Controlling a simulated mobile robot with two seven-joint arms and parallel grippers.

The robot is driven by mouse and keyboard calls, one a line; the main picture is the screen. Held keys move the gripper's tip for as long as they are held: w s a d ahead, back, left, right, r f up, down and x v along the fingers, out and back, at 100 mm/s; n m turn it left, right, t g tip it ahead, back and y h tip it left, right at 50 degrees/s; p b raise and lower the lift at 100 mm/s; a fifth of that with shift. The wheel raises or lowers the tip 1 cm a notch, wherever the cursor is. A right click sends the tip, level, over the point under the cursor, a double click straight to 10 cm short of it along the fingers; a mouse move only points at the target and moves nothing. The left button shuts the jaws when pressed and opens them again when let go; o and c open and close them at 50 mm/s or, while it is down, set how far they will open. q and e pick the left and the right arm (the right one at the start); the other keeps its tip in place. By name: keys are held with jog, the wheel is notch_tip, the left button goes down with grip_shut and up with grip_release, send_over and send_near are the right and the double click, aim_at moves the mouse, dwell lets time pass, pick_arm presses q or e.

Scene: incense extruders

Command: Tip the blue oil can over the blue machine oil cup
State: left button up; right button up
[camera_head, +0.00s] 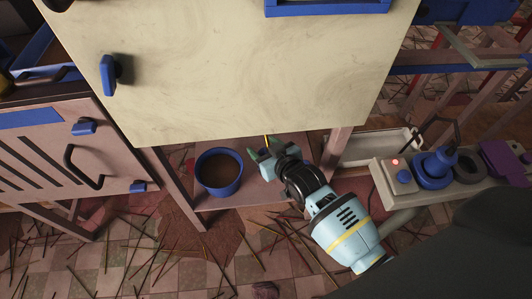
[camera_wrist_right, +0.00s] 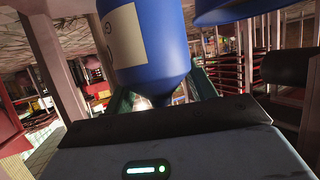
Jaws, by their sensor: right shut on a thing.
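My right gripper (camera_head: 265,156) reaches in at the front edge of the pale panel, just right of a blue tub. In the right wrist view, its dark green fingers (camera_wrist_right: 170,92) are shut on a blue can (camera_wrist_right: 165,45) with a beige label, which fits the blue oil can. The can's body narrows toward the fingers, and its far end is cut off by the frame. In the head view the can is not visible, apparently hidden by the panel. A blue rounded rim (camera_wrist_right: 240,10) shows beside it; I cannot tell whether this is the machine oil cup. My left gripper is not in view.
The large pale panel (camera_head: 220,80) fills the upper middle. The blue tub (camera_head: 220,187) stands on a low pinkish shelf (camera_head: 260,195). A grey box (camera_head: 390,208) with a red light and blue knobs is at right. Thin sticks litter the tiled floor.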

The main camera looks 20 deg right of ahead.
aim_at(264, 145)
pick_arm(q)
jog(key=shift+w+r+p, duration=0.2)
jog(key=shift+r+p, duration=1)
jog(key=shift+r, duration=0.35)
pick_arm(e)
jog(key=shift+w+r, duration=0.1)
jog(key=shift+r, duration=2.4)
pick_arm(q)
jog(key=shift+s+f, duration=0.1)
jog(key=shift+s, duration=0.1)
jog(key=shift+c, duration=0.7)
pick_arm(e)
jog(key=shift+f, duration=0.2)
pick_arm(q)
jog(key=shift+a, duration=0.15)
pick_arm(e)
jog(key=shift+a, duration=0.1)
